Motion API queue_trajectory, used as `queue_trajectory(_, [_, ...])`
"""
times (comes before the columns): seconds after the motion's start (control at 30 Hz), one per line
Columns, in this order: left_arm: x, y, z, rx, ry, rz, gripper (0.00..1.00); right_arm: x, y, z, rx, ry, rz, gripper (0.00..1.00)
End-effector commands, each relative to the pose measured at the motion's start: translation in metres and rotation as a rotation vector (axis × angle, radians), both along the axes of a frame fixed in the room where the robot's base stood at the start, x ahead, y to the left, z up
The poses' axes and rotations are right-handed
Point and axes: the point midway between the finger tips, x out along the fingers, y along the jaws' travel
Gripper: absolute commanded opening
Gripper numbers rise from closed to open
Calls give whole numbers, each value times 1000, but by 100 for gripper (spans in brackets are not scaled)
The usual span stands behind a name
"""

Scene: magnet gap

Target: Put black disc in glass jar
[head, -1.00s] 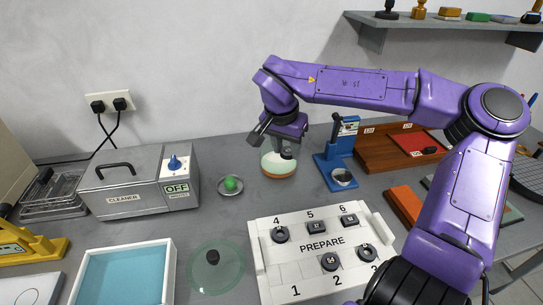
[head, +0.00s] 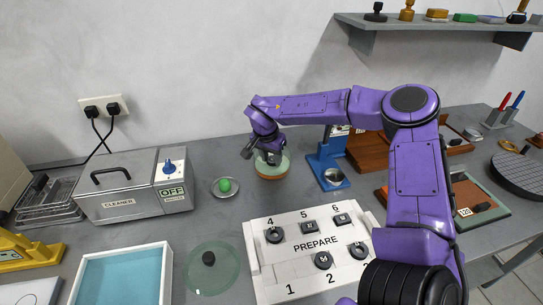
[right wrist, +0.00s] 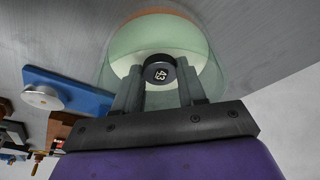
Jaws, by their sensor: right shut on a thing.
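The glass jar (head: 271,174), pale green with a brown-orange base, stands on the bench near the wall. My right gripper (head: 270,157) points down at the jar's mouth. In the right wrist view, the right gripper (right wrist: 160,85) is shut on a black disc (right wrist: 160,70) marked 43. The disc shows against the open jar (right wrist: 190,45), at or just inside its mouth; the exact depth is unclear. In the head view the fingers mostly hide the disc. My left gripper is out of view.
A white PREPARE board (head: 300,262) with several black pieces lies in front of the jar. A blue stand (head: 325,170) is close on the jar's right. A small dish with a green ball (head: 224,185) and a cleaner box (head: 122,190) are left. A round glass lid (head: 228,283) lies nearer.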

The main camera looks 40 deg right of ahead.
Motion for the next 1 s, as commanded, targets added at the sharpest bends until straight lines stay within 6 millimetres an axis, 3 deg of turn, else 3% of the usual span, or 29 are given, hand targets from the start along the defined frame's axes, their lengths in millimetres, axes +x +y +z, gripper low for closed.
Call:
queue_trajectory(0.27, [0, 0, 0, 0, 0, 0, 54, 0, 0, -2, -1, -1, 1, 8])
queue_trajectory(0.3, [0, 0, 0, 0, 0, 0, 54, 0, 0, -2, -1, -1, 1, 53])
queue_trajectory(0.33, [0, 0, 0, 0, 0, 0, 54, 0, 0, -2, -1, -1, 0, 63])
queue_trajectory(0.37, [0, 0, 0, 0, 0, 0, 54, 0, 0, -2, -1, -1, 0, 66])
queue_trajectory(0.7, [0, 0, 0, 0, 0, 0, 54, 0, 1, 5, 0, -3, 0, 66])
queue_trajectory(0.77, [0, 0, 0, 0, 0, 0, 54, 0, 3, 14, -1, -4, 1, 66])
queue_trajectory(1.0, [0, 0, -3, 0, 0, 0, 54, -6, 18, 73, -2, -6, 1, 66])
